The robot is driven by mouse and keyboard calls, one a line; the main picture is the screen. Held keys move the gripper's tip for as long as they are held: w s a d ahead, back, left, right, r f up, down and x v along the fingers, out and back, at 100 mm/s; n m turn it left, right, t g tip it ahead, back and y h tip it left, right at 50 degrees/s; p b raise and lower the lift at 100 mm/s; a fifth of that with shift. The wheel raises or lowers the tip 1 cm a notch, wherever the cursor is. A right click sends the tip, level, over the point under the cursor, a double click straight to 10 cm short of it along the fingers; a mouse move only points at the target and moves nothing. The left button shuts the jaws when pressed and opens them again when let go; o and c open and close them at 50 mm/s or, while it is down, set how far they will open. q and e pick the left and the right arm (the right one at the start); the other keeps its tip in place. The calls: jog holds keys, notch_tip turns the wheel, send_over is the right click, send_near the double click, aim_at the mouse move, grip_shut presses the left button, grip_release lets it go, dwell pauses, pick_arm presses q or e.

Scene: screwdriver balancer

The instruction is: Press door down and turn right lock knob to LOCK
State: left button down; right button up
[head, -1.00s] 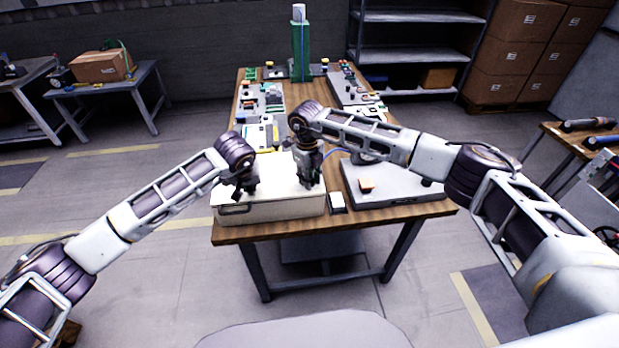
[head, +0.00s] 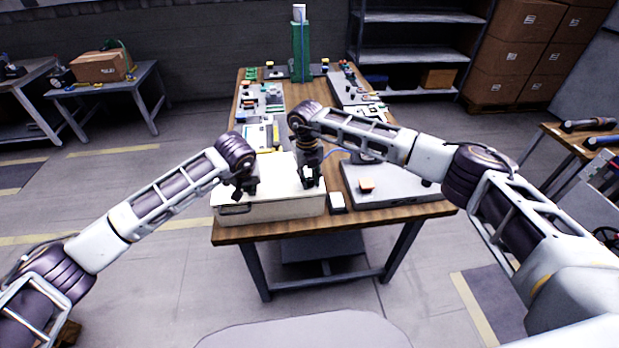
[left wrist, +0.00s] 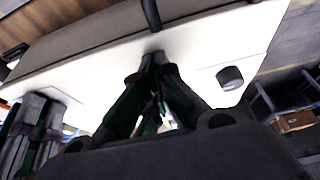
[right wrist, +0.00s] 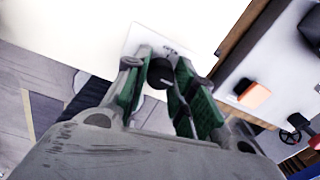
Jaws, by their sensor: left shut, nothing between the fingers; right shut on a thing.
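The door is the flat white lid (head: 275,172) on top of a beige box at the table's front left. My left gripper (head: 240,198) is shut and empty, its tips at the lid's left part; its closed fingers (left wrist: 157,58) meet the white surface near the edge. A dark round left knob (left wrist: 230,77) stands apart from them. My right gripper (head: 309,186) is at the lid's right part, shut on the black right lock knob (right wrist: 160,73). A pale label plate (right wrist: 145,38) lies around that knob; its lettering is too small to read.
The beige box (head: 275,211) has a dark front handle (head: 234,210). Trays of parts and a green tower (head: 301,50) fill the table's back.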

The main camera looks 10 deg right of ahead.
aim_at(308, 180)
pick_arm(q)
jog(key=shift+a+f, duration=0.1)
jog(key=shift+f, duration=0.2)
pick_arm(e)
jog(key=shift+s, duration=0.1)
pick_arm(q)
jog(key=shift+s, duration=0.1)
pick_arm(e)
jog(key=o, duration=1.1)
jog(key=shift+c, duration=0.2)
jog(key=shift+r, duration=0.15)
notch_tip(308, 180, up, 12)
jog(key=shift+a, duration=0.25)
pick_arm(q)
jog(key=shift+r, duration=0.15)
jog(key=shift+r+p, duration=0.35)
jog(key=shift+r, duration=0.5)
jog(key=shift+r+p, duration=0.8)
jog(key=shift+r, duration=1.95)
pick_arm(e)
jog(key=shift+r, duration=1)
